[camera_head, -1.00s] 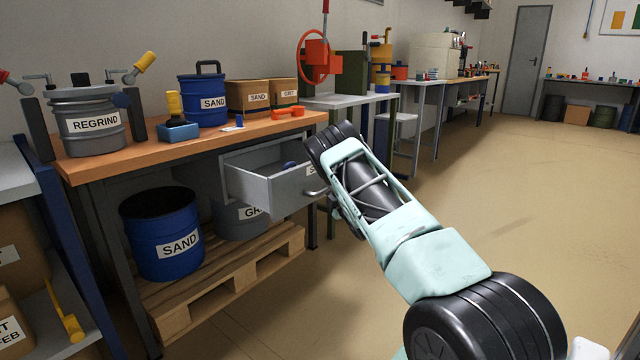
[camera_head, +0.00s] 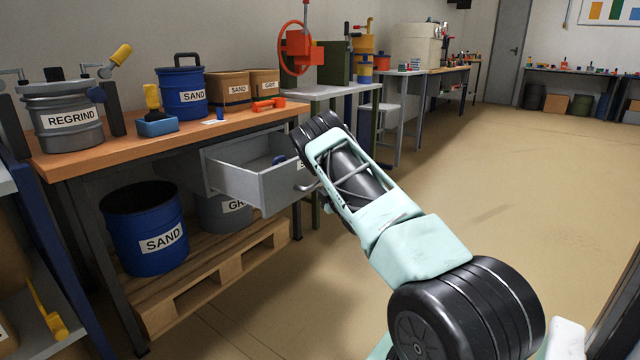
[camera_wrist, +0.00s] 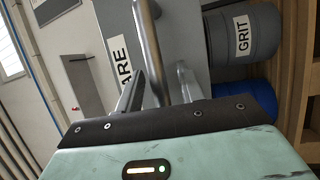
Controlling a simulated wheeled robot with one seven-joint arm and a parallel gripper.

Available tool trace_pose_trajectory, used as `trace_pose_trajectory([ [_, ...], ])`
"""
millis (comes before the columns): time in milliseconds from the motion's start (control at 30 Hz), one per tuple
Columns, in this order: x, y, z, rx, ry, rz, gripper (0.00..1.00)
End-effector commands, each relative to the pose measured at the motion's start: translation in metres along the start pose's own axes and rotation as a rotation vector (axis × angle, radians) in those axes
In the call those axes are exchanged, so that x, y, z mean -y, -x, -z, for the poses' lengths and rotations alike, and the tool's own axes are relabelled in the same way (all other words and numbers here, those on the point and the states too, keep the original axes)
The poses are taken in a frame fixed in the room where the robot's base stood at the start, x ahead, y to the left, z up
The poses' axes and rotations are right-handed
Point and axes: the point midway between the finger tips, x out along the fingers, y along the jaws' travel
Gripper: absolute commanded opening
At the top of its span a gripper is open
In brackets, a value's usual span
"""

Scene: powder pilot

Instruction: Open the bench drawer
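The grey bench drawer (camera_head: 235,180) sticks out well from under the orange-topped bench, with a blue item (camera_head: 279,160) partly visible inside. In the wrist view its front (camera_wrist: 182,30) carries a label of which "ARE" shows. The metal bar handle (camera_wrist: 150,45) runs down between the two fingers of my gripper (camera_wrist: 160,85), one close on each side. The fingers look closed around the bar, and the drawer has come out along with my arm. In the head view my arm hides the fingers and part of the drawer front.
The workbench (camera_head: 70,160) holds a REGRIND drum (camera_head: 66,140), a blue SAND bucket (camera_head: 183,98) and boxes. Below, a blue SAND drum (camera_head: 145,225) and a grey GRIT drum (camera_head: 215,210) stand on a wooden pallet (camera_head: 250,250). The floor (camera_head: 500,170) to the right is clear.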

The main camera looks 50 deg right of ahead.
Motion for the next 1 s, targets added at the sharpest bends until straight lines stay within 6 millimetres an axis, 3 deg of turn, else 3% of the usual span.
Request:
trace_pose_trajectory([
  [200, -0.001, 0.002, 0.000, 0.001, 0.000, 0.000, 0.38],
  [367, -0.002, 0.020, -0.001, 0.002, -0.001, 0.003, 0.38],
  [900, -0.002, 0.146, -0.001, 0.004, 0.000, 0.005, 0.38],
  [1000, 0.007, 0.156, -0.008, 0.026, -0.008, 0.009, 0.38],
])
